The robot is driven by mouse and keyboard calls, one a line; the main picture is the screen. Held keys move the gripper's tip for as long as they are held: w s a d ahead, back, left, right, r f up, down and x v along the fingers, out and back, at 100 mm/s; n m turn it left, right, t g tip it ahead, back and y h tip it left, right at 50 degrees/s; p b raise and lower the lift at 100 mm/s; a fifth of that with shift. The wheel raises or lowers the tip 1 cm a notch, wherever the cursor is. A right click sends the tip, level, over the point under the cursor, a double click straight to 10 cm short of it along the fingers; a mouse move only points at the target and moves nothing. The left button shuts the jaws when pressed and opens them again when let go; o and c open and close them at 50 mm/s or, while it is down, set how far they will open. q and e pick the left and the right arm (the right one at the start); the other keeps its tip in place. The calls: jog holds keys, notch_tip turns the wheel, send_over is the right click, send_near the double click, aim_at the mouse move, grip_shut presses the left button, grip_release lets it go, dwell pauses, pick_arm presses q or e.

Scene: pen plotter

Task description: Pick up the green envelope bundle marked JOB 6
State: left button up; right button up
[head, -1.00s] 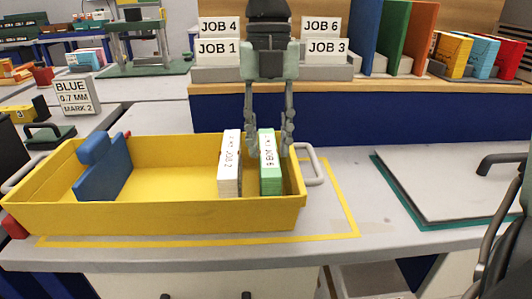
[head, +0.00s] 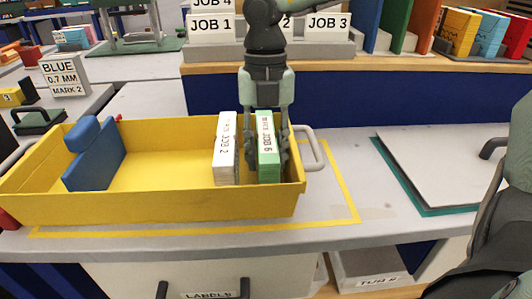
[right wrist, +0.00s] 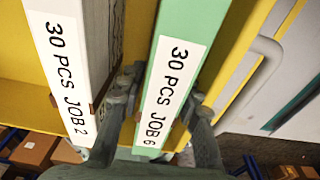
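The green envelope bundle marked JOB 6 (head: 267,150) stands upright near the right end of the yellow tray (head: 160,206). Its label also shows in the right wrist view (right wrist: 168,92). My right gripper (head: 269,140) reaches down from above, open, with one finger on each side of the green bundle. In the right wrist view its fingers (right wrist: 158,105) lie close to both faces; I cannot tell whether they touch. The left finger is in the narrow gap beside the white JOB 2 bundle (head: 226,150). My left gripper is not in view.
A blue block with a rounded top (head: 95,158) stands at the tray's left. The tray's grey handle (head: 315,148) is just right of the gripper. A shelf with job signs (head: 328,27) stands behind. A white board on a teal mat (head: 440,165) lies right.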

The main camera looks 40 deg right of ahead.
grip_shut()
